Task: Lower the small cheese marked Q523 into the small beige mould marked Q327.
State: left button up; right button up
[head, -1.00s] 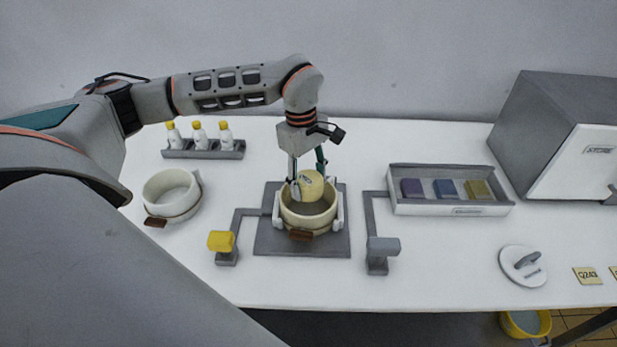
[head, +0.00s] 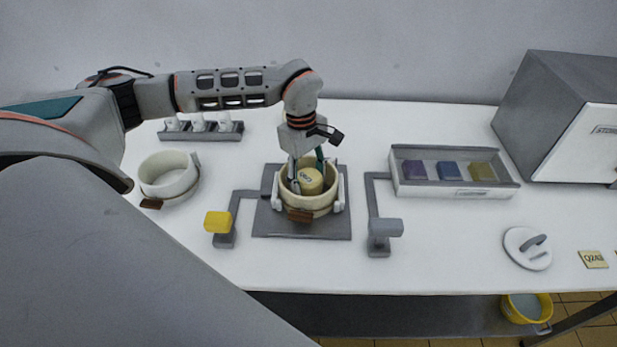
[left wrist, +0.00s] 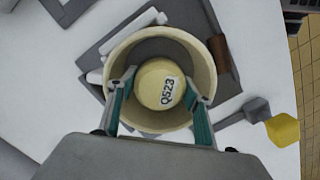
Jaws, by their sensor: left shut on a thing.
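The small cheese (head: 311,181) is pale yellow and round. My left gripper (head: 307,177) is shut on the cheese, one finger on each side, as the left wrist view shows (left wrist: 158,92). The cheese sits inside the beige mould (head: 308,207), within its rim; whether it touches the floor of the mould cannot be told. The mould also shows in the left wrist view (left wrist: 203,62). It has a brown tag on its front, whose mark I cannot read. My right gripper is not in view.
The mould stands on a grey plate (head: 334,225) between a yellow-topped post (head: 218,222) and a grey-topped post (head: 385,228). A white mould (head: 168,180) stands left. A tray (head: 455,190) with coloured blocks and a white lid (head: 528,248) lie right. A bottle rack (head: 201,131) is behind.

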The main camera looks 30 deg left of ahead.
pick_arm(q)
jog(key=shift+f+b, duration=0.4)
jog(key=shift+f, duration=0.5)
dwell(1.2)
jog(key=o, duration=1.4)
jog(key=shift+r, duration=0.1)
jog(key=r, duration=0.3)
jog(key=a+r, duration=0.1)
jog(key=r, duration=0.6)
jog(key=shift+w+a+r, duration=0.15)
jog(key=shift+r, duration=0.75)
